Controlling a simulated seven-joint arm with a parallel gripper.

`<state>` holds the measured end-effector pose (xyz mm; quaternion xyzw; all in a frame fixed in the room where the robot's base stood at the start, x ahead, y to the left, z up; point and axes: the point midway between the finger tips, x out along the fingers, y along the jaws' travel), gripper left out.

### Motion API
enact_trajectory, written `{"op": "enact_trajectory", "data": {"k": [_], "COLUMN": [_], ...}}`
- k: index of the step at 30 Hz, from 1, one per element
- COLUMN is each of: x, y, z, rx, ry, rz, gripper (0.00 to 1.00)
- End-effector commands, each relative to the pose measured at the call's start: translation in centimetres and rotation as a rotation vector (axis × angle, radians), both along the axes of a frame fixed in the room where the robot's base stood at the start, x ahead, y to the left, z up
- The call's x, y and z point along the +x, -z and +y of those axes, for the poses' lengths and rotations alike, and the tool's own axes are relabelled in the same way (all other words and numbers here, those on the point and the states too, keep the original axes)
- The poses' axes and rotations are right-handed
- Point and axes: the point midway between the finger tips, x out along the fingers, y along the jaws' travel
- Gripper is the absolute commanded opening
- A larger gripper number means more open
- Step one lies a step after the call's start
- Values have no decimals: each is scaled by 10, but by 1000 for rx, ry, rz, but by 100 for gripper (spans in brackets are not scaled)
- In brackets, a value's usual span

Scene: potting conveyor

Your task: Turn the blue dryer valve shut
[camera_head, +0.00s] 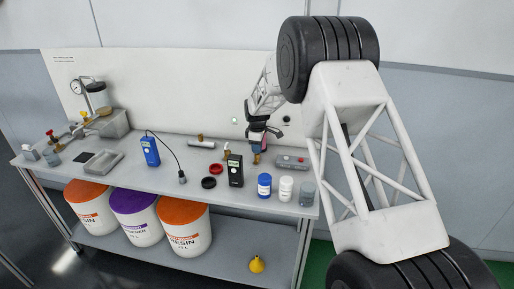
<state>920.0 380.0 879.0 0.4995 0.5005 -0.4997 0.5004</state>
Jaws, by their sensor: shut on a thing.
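My gripper (257,152) is over the right part of the workbench, pointing down, between the black handheld meter and the grey box. It is shut on a small brass-coloured thing (256,159) at its tips. The thing is too small and too covered by the fingers to tell what it is. I cannot clearly make out a blue dryer valve. At the bench's left end, brass fittings with red handles (50,133) sit by a gauge (76,87) and a clear-sided vessel (97,97).
The workbench (120,178) holds a blue meter (150,151), a black meter (235,170), red and black rings, a grey box (291,162) and a blue-labelled jar (264,185) beside other small jars. Resin buckets (185,228) and a yellow funnel (257,265) are below.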

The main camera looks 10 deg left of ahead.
Motion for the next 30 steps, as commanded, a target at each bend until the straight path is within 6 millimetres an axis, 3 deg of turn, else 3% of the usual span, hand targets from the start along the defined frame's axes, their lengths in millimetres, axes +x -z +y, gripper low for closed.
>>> {"op": "enact_trajectory", "data": {"k": [4, 5, 8, 20, 30], "x": [0, 0, 0, 0, 0], "y": [-2, -2, -1, -4, -38], "z": [0, 0, 0, 0, 0], "rx": [1, 1, 1, 0, 1], "ry": [1, 1, 1, 2, 1], "rz": [-2, -2, -2, -1, -1], "gripper": [0, 25, 37, 37, 37]}}
